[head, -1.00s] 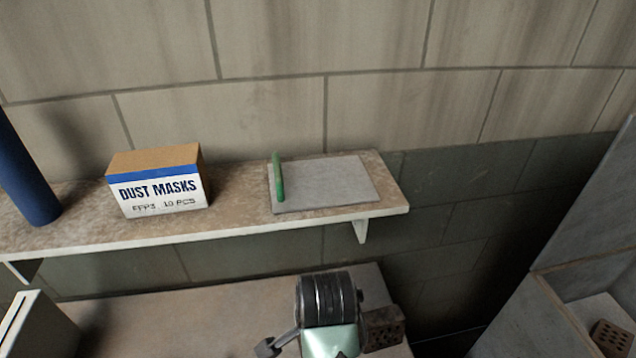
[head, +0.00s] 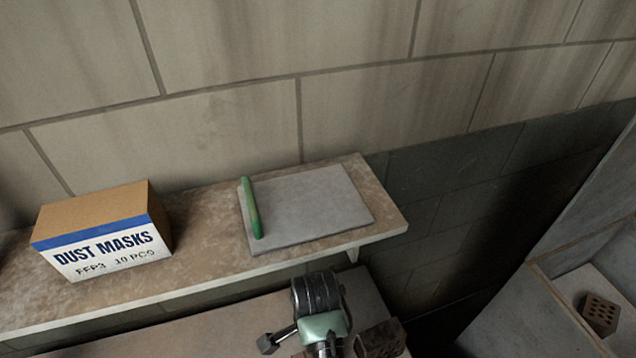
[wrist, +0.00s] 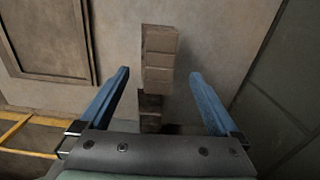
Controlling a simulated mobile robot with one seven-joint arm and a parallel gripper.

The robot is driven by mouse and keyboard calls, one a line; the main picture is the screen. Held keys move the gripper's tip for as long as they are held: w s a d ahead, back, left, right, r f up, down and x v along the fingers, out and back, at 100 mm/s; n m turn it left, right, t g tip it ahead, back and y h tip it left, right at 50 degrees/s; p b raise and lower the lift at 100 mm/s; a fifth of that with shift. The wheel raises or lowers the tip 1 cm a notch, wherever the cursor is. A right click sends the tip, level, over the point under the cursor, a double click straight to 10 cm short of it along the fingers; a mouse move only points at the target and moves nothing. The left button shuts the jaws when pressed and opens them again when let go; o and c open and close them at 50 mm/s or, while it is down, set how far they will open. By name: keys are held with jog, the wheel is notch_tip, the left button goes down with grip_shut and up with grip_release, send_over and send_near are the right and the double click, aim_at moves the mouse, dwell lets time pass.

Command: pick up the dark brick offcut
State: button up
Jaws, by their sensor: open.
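A dark brown brick piece with holes (head: 380,340) is at the bottom edge of the head view, close to the right of my arm's end. In the wrist view a brown brick piece (wrist: 160,58) shows between and beyond the fingertips of my gripper (wrist: 160,74), with a darker part (wrist: 150,103) nearer the palm. I cannot tell whether these are one piece or two, or which is the offcut. My gripper's blue fingers are wide apart, with no visible contact on the brick. The fingers are hidden in the head view.
A shelf (head: 205,258) holds a dust mask box (head: 105,235) and a grey board (head: 315,205) with a green stick-like thing (head: 251,208). Another perforated brick (head: 600,313) sits in a grey recess at right. A yellow frame (wrist: 20,130) shows at left in the wrist view.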

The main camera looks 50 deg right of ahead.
jog(key=shift+f, duration=0.65)
jog(key=f, duration=0.1)
jog(key=f+p, duration=0.1)
jog(key=f, duration=0.2)
jog(key=shift+s+f, duration=0.1)
jog(key=shift+s, duration=0.2)
jog(key=shift+f, duration=0.45)
grip_shut()
